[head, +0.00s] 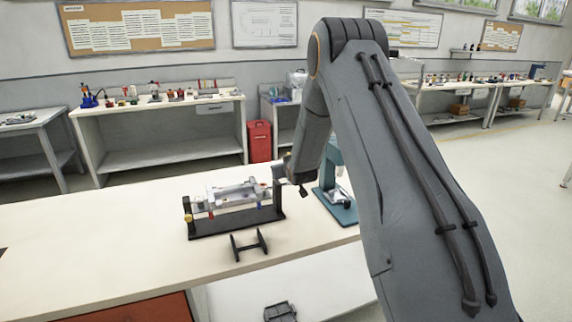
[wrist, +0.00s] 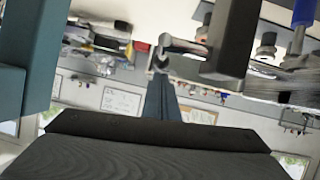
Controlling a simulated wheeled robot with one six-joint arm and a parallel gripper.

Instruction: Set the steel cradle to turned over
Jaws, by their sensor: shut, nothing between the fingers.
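The steel cradle (head: 232,194) is a silver frame held between the end posts of a black stand (head: 236,222) on the pale bench. Small yellow, blue and red parts show on or around it. My gripper (head: 301,188) is beside the stand's right end post, shut and empty. In the wrist view, a steel crank-like handle (wrist: 183,46) sticks out from a black post (wrist: 230,40), with a blue part (wrist: 303,12) beyond. I cannot tell whether my gripper touches the handle. The picture from the wrist is upside down.
A teal machine (head: 336,195) stands close to the right of my gripper; a teal body also fills the wrist view's left edge (wrist: 30,60). A small black rack (head: 249,246) sits in front of the stand.

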